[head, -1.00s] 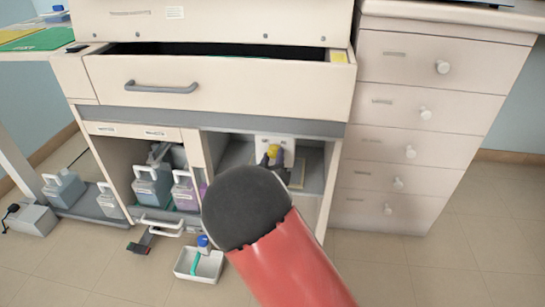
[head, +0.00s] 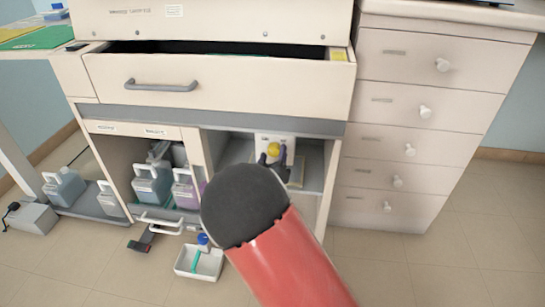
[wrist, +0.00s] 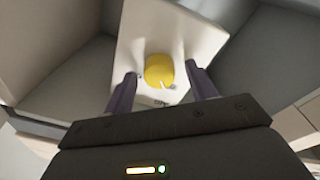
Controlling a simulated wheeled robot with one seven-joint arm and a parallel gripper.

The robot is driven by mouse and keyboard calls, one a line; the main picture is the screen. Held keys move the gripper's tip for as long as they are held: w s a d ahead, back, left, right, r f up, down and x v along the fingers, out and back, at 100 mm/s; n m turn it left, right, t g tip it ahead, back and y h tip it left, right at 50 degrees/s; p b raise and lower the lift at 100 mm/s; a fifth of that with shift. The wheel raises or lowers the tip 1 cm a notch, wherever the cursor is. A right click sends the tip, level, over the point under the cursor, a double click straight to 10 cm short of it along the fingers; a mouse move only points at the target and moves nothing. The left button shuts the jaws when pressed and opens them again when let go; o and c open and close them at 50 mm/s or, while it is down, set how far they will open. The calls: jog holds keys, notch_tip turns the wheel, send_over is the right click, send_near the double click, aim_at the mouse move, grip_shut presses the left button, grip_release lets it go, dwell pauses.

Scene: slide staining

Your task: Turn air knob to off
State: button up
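The air knob is a round yellow knob (head: 273,150) on a white panel (head: 262,139) inside the open right compartment of the cabinet. In the wrist view the knob (wrist: 159,72) sits near the middle of the panel (wrist: 190,35), with a small white mark at its lower edge and small print below it. My gripper (wrist: 160,73) is open, with one dark purple finger on each side of the knob and visible gaps between. In the head view my gripper (head: 272,157) is just in front of the knob, and my forearm hides part of the compartment.
A drawer (head: 215,85) stands open above the compartment. Blue-grey (head: 152,186) and purple (head: 186,190) bottles stand in the left compartment. A white tray (head: 199,262) is on the floor. A drawer column (head: 400,150) stands at the right.

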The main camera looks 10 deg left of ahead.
jog(key=s, duration=0.7)
jog(key=shift+s+d+f, duration=0.25)
jog(key=shift+s+f, duration=0.1)
jog(key=shift+f, duration=0.05)
